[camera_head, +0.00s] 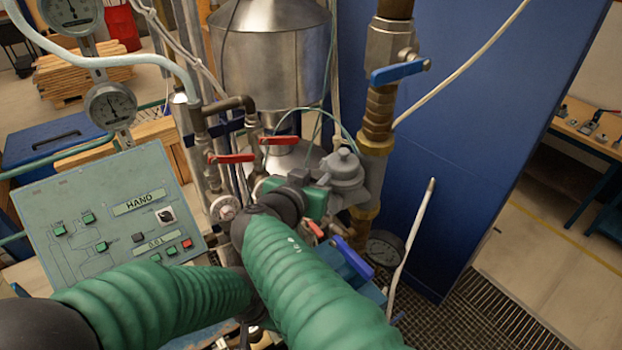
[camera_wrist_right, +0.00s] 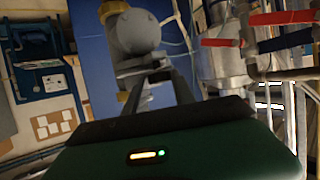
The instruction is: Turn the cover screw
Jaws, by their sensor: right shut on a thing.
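The grey rounded meter housing (camera_head: 346,168) stands among the pipes right of the centre in the head view. It also shows at the top of the right wrist view (camera_wrist_right: 133,33). My right gripper (camera_head: 334,190) has its green body just left of the housing, with the fingertips at its lower side. In the right wrist view its two dark fingers (camera_wrist_right: 152,70) converge on a small grey part below the round housing, which I take as the cover screw; its detail is hidden by the fingers. My left arm comes in low from the left; its gripper is hidden behind my right arm.
Red-handled valves (camera_head: 231,158) sit left of the housing, a blue-handled valve (camera_head: 398,72) above and a blue lever (camera_head: 351,258) below. A control panel (camera_head: 105,215) stands left.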

